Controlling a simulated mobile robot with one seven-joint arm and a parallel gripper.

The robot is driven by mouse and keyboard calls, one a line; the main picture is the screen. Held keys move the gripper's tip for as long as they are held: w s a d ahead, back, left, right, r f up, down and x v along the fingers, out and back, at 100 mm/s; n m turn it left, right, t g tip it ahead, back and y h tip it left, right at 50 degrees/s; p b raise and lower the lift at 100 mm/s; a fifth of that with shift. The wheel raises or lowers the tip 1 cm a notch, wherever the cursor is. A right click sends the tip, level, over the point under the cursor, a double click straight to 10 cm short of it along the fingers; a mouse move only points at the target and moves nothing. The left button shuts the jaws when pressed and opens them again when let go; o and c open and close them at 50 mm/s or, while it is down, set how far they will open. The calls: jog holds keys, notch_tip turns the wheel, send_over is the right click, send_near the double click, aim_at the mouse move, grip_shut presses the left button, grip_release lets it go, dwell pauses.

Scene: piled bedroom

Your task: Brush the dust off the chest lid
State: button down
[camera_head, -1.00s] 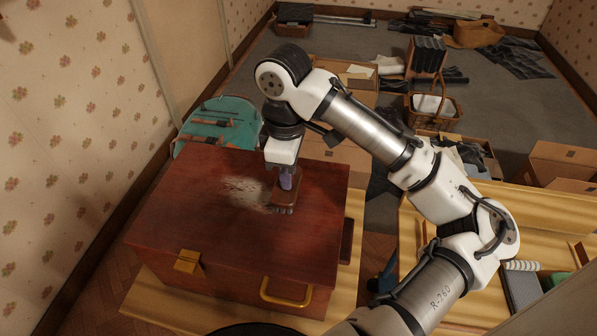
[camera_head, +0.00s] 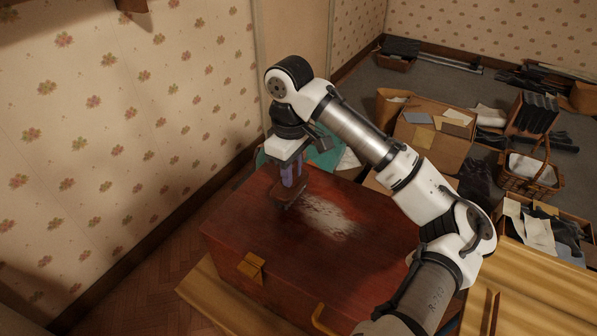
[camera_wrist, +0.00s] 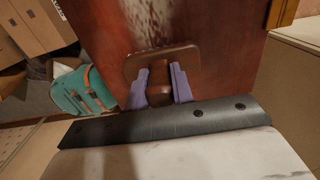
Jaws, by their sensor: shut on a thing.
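The reddish-brown wooden chest (camera_head: 262,245) stands in the lower middle of the head view, lid shut, with a brass clasp on its front. A pale dust patch (camera_head: 328,217) lies on the lid, right of my gripper. My gripper (camera_head: 291,182) points down over the lid's back left part, shut on the handle of a brown brush (camera_head: 285,196). In the wrist view, the purple fingers (camera_wrist: 160,85) grip the brush (camera_wrist: 135,66) from both sides, and dust (camera_wrist: 150,18) shows beyond it. The brush is at or just above the lid; contact is hidden.
A teal bag (camera_head: 325,158) is behind the chest; it also shows in the wrist view (camera_wrist: 82,92). Cardboard boxes (camera_head: 432,135) and a wicker basket (camera_head: 528,178) crowd the right. The flowered wall (camera_head: 130,120) runs along the left, with bare floor between it and the chest.

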jog(key=shift+f, duration=0.1)
jog(key=shift+f, duration=0.55)
jog(key=shift+f, duration=0.2)
dwell(0.3)
jog(key=shift+s+d, duration=0.7)
jog(key=shift+d, duration=0.35)
jog(key=shift+s+d, duration=0.7)
jog(key=shift+d, duration=0.3)
jog(key=shift+s+d, duration=1.35)
jog(key=shift+d, duration=0.7)
jog(key=shift+s+d, duration=1.35)
jog(key=shift+d, duration=0.7)
jog(key=shift+s+d, duration=1.35)
jog(key=shift+d, duration=0.7)
jog(key=shift+r, duration=1.2)
